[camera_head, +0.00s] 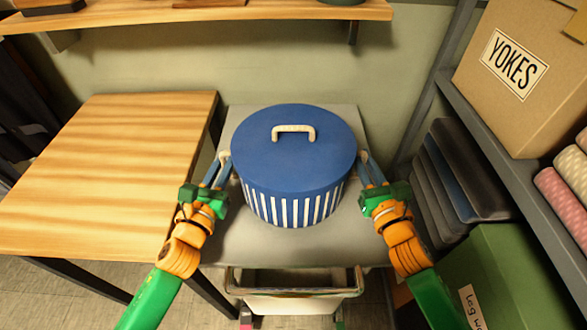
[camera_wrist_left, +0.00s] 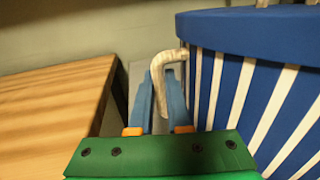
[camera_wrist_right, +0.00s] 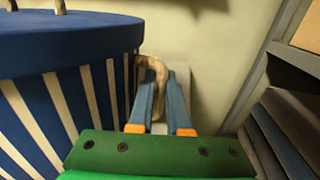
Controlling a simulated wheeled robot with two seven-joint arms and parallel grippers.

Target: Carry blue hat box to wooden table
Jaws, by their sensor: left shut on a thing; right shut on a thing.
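The blue hat box (camera_head: 294,150) has a blue lid with a cream top handle and blue-and-white striped sides. It stands upright over a grey surface (camera_head: 240,245); I cannot tell whether it touches it. My left gripper (camera_head: 224,163) is shut on the cream side handle (camera_wrist_left: 161,80) at the box's left. My right gripper (camera_head: 363,162) is shut on the side handle (camera_wrist_right: 153,82) at its right. The box's striped side also shows in the left wrist view (camera_wrist_left: 262,85) and the right wrist view (camera_wrist_right: 60,105). The wooden table (camera_head: 110,165) is at the left, its visible top bare.
A wooden shelf (camera_head: 230,11) hangs on the wall behind. A grey rack (camera_head: 500,165) at the right holds a YOKES carton (camera_head: 520,75), folded dark cloths (camera_head: 465,170) and pink rolls (camera_head: 560,195). A green box (camera_head: 510,275) stands low right. A dark cloth hangs far left.

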